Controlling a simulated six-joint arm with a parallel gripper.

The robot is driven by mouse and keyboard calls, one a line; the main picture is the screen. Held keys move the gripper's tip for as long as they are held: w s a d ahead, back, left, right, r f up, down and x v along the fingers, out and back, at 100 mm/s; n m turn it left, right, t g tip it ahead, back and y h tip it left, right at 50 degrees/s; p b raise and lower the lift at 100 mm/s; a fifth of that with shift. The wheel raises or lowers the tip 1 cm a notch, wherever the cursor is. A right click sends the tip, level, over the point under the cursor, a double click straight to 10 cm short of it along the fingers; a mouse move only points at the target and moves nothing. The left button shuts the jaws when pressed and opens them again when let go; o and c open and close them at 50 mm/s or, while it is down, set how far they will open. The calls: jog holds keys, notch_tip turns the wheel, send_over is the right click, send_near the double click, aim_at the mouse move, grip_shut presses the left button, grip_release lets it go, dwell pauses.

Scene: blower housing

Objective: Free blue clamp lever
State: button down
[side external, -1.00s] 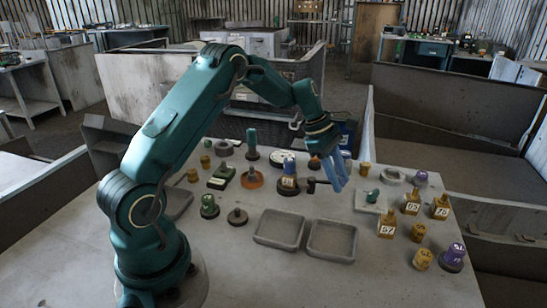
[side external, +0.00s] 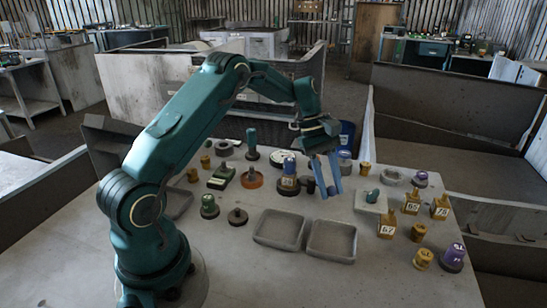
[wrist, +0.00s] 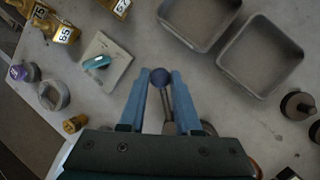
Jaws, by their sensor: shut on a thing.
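The clamp lever shows in the wrist view as a thin grey rod with a dark blue ball knob (wrist: 160,77) at its end. My gripper (wrist: 160,82) has its two blue fingers on either side of the knob and is shut on it. The rod runs back between the fingers toward my gripper's body, which hides its other end. In the side view, my gripper (side external: 331,192) points down just right of a blue-topped fixture (side external: 289,166) with a white label. The lever's dark arm (side external: 311,185) shows between fixture and fingers; the knob itself is hard to make out there.
Two empty grey trays (side external: 279,229) (side external: 331,242) lie in front. A pale plate with a teal piece (side external: 373,196) lies to the right, near several yellow numbered blocks (side external: 387,225). Purple-topped parts (side external: 453,256) stand at the right. Green and orange parts (side external: 252,178) stand left of the fixture.

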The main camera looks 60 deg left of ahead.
jog(key=s+m+g, duration=0.1)
jog(key=m, duration=0.1)
jog(key=s+m+g, duration=0.1)
jog(key=m, duration=0.1)
jog(key=shift+s+a+m, duration=0.15)
jog(key=shift+m, duration=0.15)
jog(key=shift+s+a+r+m+g+y, duration=0.15)
jog(key=shift+s+a+m+g, duration=0.25)
jog(key=shift+m, duration=0.7)
jog(key=shift+s+a+f+m+g+y, duration=0.15)
jog(key=shift+s+m+g, duration=0.4)
jog(key=shift+m, duration=0.55)
jog(key=shift+s+a+r, duration=0.1)
jog(key=shift+s, duration=0.05)
jog(key=c, duration=0.6)
grip_release()
jog(key=shift+r, duration=0.5)
jog(key=s+a+r, duration=0.2)
jog(key=a+r, duration=0.1)
jog(key=s+a+r, duration=0.2)
jog(key=s+r, duration=0.1)
jog(key=s+a+r, duration=0.2)
jog(key=a+r, duration=0.1)
jog(key=r, duration=0.1)
jog(key=shift+s+a, duration=0.35)
jog(key=shift+s, duration=0.05)
